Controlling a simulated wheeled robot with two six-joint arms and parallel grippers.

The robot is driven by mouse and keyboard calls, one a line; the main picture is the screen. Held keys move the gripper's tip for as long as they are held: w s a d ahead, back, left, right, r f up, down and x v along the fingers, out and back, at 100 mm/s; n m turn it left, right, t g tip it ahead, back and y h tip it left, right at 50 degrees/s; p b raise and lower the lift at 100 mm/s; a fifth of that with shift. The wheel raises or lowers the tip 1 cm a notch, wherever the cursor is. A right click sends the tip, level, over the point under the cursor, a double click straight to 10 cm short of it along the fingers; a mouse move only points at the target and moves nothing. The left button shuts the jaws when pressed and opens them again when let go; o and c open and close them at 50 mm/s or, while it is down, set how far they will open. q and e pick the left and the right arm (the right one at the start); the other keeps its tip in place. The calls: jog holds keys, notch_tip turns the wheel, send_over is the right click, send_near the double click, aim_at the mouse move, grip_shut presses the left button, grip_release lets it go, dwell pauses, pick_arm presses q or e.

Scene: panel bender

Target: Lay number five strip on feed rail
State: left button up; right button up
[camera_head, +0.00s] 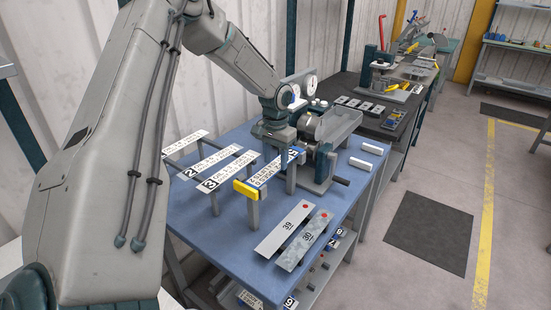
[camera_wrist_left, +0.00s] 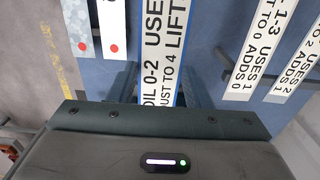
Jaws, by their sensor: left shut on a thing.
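My left gripper (camera_head: 277,160) is shut on a white printed strip (camera_head: 265,174) with a blue edge. The strip also shows between the fingers in the left wrist view (camera_wrist_left: 161,50), but I cannot read a number five on it. A yellow block (camera_head: 246,190) is at its near end. I cannot tell whether the strip still touches the support under it. White strips marked 2 (camera_head: 208,160) and 3 (camera_head: 228,172) lie to its left on grey supports. The bender (camera_head: 318,160) stands just right of the gripper with a grey trough (camera_head: 340,126); I cannot tell which part is the feed rail. My right gripper is not in view.
A dark bench (camera_head: 385,125) stands behind. A dark mat (camera_head: 430,233) lies on the open floor.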

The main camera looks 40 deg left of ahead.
aim_at(275, 165)
pick_arm(q)
jog(key=o, duration=1)
jog(key=shift+o, duration=0.2)
jog(key=shift+r, duration=0.3)
notch_tip(275, 165, up, 10)
jog(key=b, duration=0.2)
jog(key=shift+b, duration=0.35)
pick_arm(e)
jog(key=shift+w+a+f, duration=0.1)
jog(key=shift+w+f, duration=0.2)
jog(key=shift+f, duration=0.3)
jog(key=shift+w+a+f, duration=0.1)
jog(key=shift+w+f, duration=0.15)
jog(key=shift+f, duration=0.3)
pick_arm(q)
jog(key=shift+r, duration=0.15)
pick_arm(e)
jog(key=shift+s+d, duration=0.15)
